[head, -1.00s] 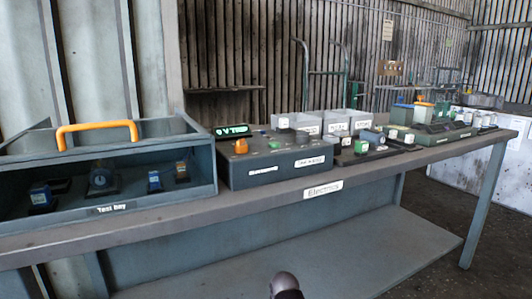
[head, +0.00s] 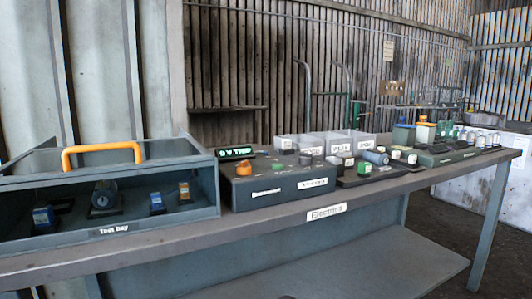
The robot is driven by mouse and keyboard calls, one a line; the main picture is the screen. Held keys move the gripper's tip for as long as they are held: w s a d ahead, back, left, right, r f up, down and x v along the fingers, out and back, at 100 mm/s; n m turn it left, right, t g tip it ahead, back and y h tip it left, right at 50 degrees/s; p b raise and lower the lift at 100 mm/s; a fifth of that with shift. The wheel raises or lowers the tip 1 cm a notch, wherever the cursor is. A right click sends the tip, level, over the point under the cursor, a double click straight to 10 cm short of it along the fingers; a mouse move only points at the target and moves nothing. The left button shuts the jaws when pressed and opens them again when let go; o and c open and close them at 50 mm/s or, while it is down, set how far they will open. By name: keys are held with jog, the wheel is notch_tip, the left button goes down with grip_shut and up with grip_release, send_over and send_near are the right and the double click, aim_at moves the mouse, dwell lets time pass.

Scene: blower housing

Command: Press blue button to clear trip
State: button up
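A dark grey control box (head: 283,193) stands on the bench beside the test bay. On its top are an orange knob (head: 244,168), a green button (head: 279,167) and a dark cap (head: 305,160). A small display with green lit characters (head: 234,152) stands at its back edge; the text is too small to read surely. I cannot make out a blue button on the box at this size. My gripper is not in view.
The test bay (head: 205,203) with an orange handle (head: 102,153) holds several small devices. Pale bins (head: 338,145) and a blue cylinder (head: 376,157) sit right of the box. The bench's front edge bears an "Electrics" label (head: 326,212).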

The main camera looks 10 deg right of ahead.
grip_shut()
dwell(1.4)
